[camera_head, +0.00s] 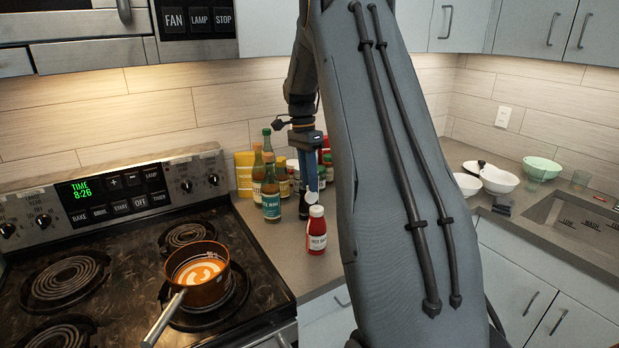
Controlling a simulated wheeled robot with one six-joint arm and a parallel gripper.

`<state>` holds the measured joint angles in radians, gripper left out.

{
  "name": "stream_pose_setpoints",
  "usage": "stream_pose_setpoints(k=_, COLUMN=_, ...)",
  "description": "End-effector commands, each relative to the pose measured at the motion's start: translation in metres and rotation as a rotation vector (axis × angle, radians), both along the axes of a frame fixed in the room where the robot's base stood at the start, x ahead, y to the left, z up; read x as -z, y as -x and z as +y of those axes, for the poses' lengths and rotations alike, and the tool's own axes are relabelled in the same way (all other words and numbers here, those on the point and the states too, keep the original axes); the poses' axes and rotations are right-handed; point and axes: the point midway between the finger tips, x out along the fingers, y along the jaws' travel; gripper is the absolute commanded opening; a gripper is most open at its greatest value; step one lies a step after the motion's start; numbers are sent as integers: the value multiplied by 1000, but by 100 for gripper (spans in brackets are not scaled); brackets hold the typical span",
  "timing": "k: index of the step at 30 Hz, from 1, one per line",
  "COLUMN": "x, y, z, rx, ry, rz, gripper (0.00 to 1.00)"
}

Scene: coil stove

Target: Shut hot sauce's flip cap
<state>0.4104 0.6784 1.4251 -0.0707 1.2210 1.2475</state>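The hot sauce (317,242) is a red bottle with a white label and white top, standing upright on the counter just right of the stove. A small white disc, which looks like its flip cap (312,198), stands raised above the bottle's top. My gripper (311,186) points down with its blue fingers just above and behind the cap. The fingers overlap in this view, so the gap between them is hidden. I cannot tell whether they touch the cap.
Several bottles (271,192) stand close behind and left of the hot sauce. The stove (130,240) holds an orange pot (211,290) with its handle toward the front. Bowls (499,180) and a sink (575,222) are at right. My arm blocks the middle of the view.

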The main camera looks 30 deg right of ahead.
Motion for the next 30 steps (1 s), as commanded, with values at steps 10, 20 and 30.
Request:
stream_pose_setpoints(k=10, x=1, y=0, z=0, rx=-1, ry=0, rz=0, gripper=3)
stream_pose_setpoints(k=20, x=1, y=1, z=0, rx=0, ry=0, rz=-6, gripper=0)
stream_pose_setpoints(k=30, x=-1, y=12, z=1, rx=1, ry=9, rz=-140, gripper=0)
